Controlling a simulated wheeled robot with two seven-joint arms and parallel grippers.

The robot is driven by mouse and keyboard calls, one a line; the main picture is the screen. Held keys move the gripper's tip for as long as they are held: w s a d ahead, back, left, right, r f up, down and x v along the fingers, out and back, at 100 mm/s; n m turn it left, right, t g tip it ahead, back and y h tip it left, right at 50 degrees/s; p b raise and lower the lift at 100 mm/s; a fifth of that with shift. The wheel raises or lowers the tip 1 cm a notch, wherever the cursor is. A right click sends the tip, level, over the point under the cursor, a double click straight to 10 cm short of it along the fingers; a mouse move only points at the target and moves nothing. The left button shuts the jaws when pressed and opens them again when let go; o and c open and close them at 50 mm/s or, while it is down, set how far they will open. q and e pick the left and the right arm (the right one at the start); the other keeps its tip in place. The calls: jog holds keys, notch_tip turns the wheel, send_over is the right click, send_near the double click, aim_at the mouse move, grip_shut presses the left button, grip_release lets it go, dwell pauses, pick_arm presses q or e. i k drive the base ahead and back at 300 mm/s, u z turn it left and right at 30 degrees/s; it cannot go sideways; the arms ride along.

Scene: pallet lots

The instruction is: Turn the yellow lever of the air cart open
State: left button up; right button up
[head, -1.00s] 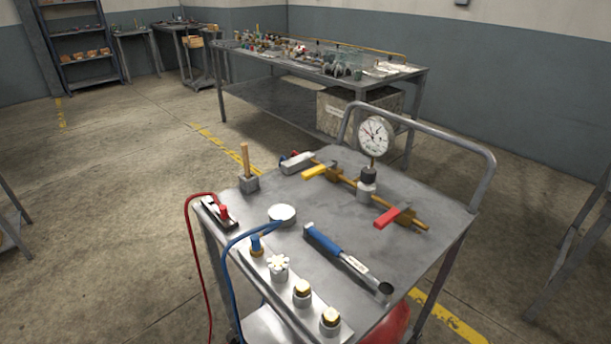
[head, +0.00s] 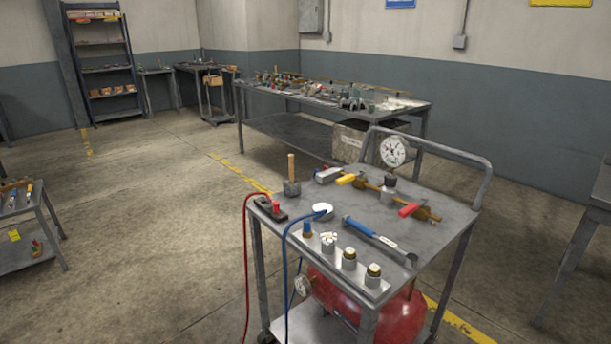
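The air cart (head: 408,247) stands right of centre in the head view, with a grey top, a hoop handle at the back and a red tank (head: 342,300) below. The yellow lever (head: 346,179) sits on a brass pipe on the far part of the top and points left, roughly along the far edge. A red lever (head: 409,210) sits on the same pipe nearer the right edge. Neither of my grippers shows in the view.
A long cluttered bench (head: 290,97) stands behind. Open floor lies to the left.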

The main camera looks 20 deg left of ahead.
aim_at(342, 179)
jog(key=u, duration=1.7)
jog(key=i, duration=3.1)
jog(key=z, duration=1.55)
